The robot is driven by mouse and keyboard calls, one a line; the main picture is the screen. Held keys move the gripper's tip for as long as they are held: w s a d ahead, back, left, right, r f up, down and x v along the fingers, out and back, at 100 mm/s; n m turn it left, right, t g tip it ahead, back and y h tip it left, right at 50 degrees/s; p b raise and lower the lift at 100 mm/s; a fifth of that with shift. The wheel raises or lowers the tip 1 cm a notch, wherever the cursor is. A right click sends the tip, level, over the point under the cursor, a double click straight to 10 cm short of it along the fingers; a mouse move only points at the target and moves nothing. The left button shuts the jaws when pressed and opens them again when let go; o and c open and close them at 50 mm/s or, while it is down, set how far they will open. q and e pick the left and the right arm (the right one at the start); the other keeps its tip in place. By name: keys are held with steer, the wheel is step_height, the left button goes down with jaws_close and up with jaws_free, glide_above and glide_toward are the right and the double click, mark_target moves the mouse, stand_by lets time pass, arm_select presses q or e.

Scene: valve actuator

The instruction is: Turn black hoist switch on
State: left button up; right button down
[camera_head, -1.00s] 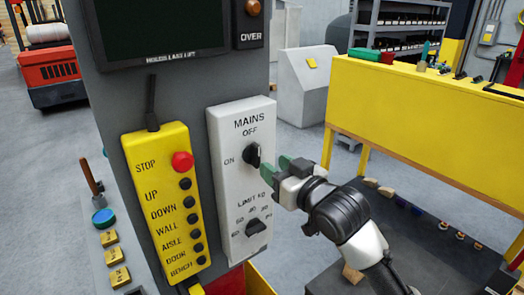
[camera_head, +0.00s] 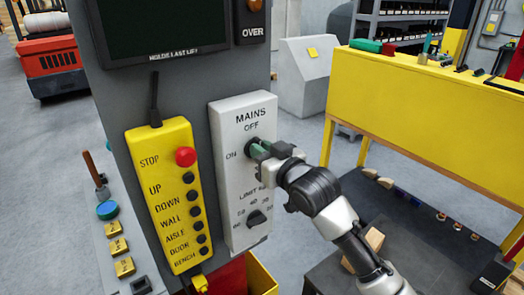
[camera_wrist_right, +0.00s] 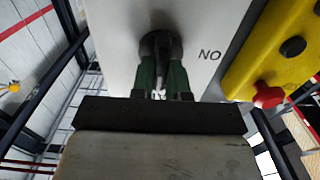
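The black hoist switch (camera_head: 251,146) is a rotary knob on the white MAINS panel (camera_head: 232,116), below the word OFF and right of the word ON. My right gripper (camera_head: 261,151) is at the switch and hides part of it, so I cannot tell its pointing direction. In the right wrist view the green fingers (camera_wrist_right: 163,75) lie on both sides of the black knob (camera_wrist_right: 160,46). A narrow gap shows between them; I cannot tell whether they press on the knob. My left gripper is not in view.
A second black knob, the LIMIT selector (camera_head: 256,217), sits lower on the panel. A yellow pendant (camera_head: 171,199) with a red stop button (camera_head: 186,157) and several black buttons is to the left. A yellow bench (camera_head: 430,110) stands at right.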

steer(key=shift+n, duration=0.3)
steer(key=shift+s+a+f+n+p, duration=0.15)
steer(key=shift+n+p, duration=0.45)
steer(key=shift+n, duration=2.3)
steer(key=shift+s+a+f+n+p, duration=0.15)
steer(key=shift+n+p, duration=0.5)
steer(key=shift+n, duration=2.25)
steer(key=shift+a+f+n+p, duration=0.15)
steer(key=shift+n+p, duration=0.45)
steer(key=shift+n, duration=2.3)
steer(key=shift+f, duration=0.1)
steer(key=c, duration=1.1)
jaws_free()
steer(key=shift+d, duration=0.1)
